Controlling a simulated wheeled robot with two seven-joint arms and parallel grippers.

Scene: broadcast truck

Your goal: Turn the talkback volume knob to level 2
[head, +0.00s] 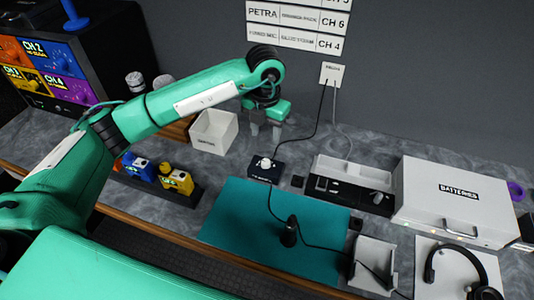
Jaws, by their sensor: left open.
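A small dark box (258,173) with a pale round knob (265,163) on top stands on the grey counter, at the back edge of the teal mat. It looks like the talkback unit. Its markings and the knob's level are too small to read. My left gripper (265,133) is open and empty, fingers pointing down. It is above and behind the knob in the picture, apart from it. My right gripper is not in view.
A white bin (214,133) stands left of the box. Blue (138,167) and yellow (178,179) packs sit in a dark holder. A white batteries case (450,201) and headset (432,265) are at right. Cables run from a wall plate (331,74). The teal mat (240,220) is mostly clear.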

